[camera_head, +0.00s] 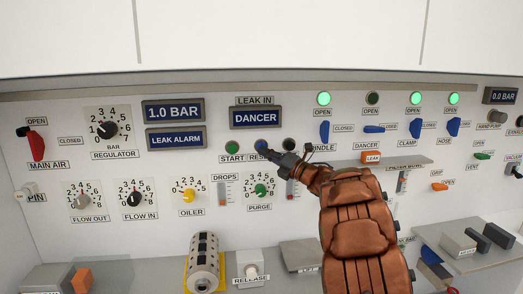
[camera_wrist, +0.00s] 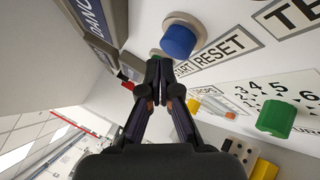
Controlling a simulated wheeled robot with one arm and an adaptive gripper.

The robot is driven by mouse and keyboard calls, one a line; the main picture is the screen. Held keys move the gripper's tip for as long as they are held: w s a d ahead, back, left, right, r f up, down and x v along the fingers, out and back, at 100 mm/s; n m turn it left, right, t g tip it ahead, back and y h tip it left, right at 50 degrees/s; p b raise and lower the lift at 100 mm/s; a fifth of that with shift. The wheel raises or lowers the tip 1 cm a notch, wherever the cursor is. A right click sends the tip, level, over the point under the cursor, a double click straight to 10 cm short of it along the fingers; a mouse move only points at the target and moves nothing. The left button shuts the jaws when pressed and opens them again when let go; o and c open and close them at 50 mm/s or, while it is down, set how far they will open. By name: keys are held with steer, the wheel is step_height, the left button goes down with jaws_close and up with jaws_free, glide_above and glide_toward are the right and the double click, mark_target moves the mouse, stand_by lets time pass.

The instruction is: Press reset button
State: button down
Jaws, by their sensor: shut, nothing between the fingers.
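The reset button is a round blue button in a metal ring on the white panel, above the RESET label; it shows in the head view (camera_head: 261,145) and large in the wrist view (camera_wrist: 179,40). My gripper (camera_head: 267,154) is shut and empty, its tips just below and right of the blue button in the head view, covering part of the RESET label. In the wrist view my gripper (camera_wrist: 160,66) has its closed tips beside the blue button, toward the START label. I see no contact with the button.
A green start button (camera_head: 232,147) is left of the blue one and a dark button (camera_head: 289,145) is right. The DANCER display (camera_head: 255,117) is above. The purge knob (camera_head: 260,190) is below.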

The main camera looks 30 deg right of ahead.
steer(key=shift+w+d, duration=0.15)
steer(key=shift+w, duration=0.1)
steer(key=shift+w+d, duration=0.3)
steer(key=shift+w, duration=0.4)
stand_by(1.3)
steer(key=shift+s+f+b, duration=0.1)
steer(key=shift+s+b, duration=0.1)
steer(key=shift+b, duration=0.25)
steer(key=shift+s+a+b, duration=0.25)
steer(key=shift+s+b, duration=0.2)
steer(key=shift+s, duration=0.05)
steer(key=shift+s+a+b, duration=0.25)
steer(key=shift+s+b, duration=0.15)
steer(key=shift+s, duration=0.05)
steer(key=s+b, duration=0.1)
steer(key=s+a+b, duration=0.1)
steer(key=s, duration=0.1)
steer(key=s+a+b, duration=0.1)
steer(key=shift+s+b, duration=0.3)
stand_by(0.7)
